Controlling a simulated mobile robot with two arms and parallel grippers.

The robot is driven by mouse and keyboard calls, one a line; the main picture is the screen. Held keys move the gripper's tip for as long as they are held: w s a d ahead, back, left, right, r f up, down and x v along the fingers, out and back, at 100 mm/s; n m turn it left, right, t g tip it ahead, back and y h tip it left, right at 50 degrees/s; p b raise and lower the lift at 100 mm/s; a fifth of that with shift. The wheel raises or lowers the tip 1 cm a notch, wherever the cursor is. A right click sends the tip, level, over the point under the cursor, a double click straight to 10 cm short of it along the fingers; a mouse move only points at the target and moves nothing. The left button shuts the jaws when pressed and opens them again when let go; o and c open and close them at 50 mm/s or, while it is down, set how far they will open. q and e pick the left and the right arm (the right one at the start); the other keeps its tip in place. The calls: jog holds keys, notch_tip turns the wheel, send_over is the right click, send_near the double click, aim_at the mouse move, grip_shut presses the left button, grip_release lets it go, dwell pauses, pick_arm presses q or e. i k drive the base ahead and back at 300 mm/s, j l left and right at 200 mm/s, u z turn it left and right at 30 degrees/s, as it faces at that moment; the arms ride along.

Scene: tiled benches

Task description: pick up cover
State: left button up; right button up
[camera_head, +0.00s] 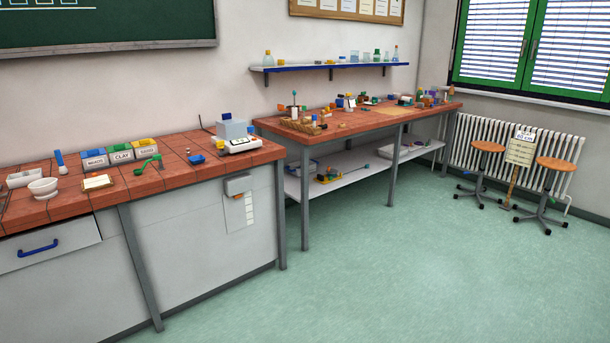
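No thing here is clearly marked as the cover. A pale blue-grey box with a dark blue knob on top, possibly the cover (231,130), stands near the right end of the near tiled bench (190,178). It is upright, just behind a white scale (240,145), which hides part of its lower front. From here I cannot tell whether the two touch. Neither of my grippers is in view.
Left of the box are a small blue item (197,159), bins marked CLAY (121,154) and SAND, a green scoop (148,164) and a white mortar (43,187). A second bench (345,128) stands beyond. Two stools (555,165) are far right; the green floor (400,260) is clear.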

aim_at(227, 128)
jog(key=i, duration=0.6)
jog(key=i+l+u, duration=0.1)
jog(key=i, duration=0.5)
jog(key=i+l, duration=0.15)
jog(key=i, duration=0.45)
jog(key=i+l+u, duration=0.1)
jog(key=i+u, duration=0.3)
jog(key=i+l+u, duration=0.25)
jog(key=u, duration=0.2)
jog(key=i+l+u, duration=0.7)
jog(key=l+u, duration=0.15)
